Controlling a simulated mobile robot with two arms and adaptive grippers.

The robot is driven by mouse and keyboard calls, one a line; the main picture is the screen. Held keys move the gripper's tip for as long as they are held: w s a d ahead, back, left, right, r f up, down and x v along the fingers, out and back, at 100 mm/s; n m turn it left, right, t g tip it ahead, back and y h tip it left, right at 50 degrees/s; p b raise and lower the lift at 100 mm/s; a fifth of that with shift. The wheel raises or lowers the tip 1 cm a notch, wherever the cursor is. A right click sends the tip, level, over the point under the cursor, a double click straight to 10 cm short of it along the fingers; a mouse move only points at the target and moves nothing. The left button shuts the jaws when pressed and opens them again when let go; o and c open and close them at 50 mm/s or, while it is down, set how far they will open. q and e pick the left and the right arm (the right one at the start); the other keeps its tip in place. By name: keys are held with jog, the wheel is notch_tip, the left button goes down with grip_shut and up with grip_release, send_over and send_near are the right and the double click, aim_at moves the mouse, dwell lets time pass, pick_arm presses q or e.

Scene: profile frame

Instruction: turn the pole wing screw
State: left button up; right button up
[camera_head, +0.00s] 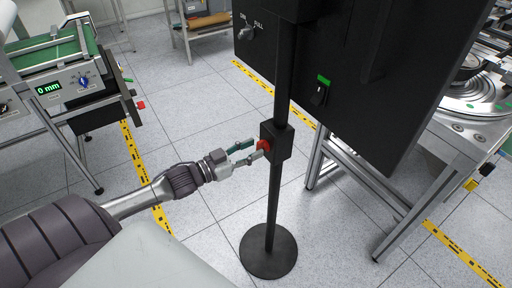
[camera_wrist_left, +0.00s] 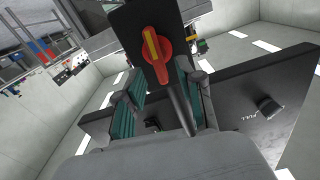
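The pole wing screw is a red knob (camera_head: 264,146) on a black block (camera_head: 282,143) partway up a black pole (camera_head: 272,200). In the left wrist view the red knob (camera_wrist_left: 156,55) shows a yellow stripe along its wing, standing nearly upright and slightly tilted. My left gripper (camera_head: 256,149) comes in from the left, its fingertips close to the knob. In the left wrist view the gripper (camera_wrist_left: 158,82) has its green-padded fingers apart, with the knob just beyond the gap between them. I cannot tell whether a fingertip touches it. My right gripper is not in view.
The pole stands on a round black base (camera_head: 268,251). A large black panel (camera_head: 365,75) with a switch hangs right behind the pole. A metal-framed table (camera_head: 455,143) stands at right, a green-topped conveyor (camera_head: 55,57) at left. The floor left of the pole is clear.

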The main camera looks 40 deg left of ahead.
pick_arm(q)
jog(key=shift+w+d, duration=0.2)
jog(key=shift+w, duration=0.35)
jog(key=shift+w+d, duration=0.15)
jog(key=shift+w, duration=0.25)
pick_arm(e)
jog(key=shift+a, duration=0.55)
pick_arm(q)
jog(key=shift+s, duration=0.1)
grip_shut()
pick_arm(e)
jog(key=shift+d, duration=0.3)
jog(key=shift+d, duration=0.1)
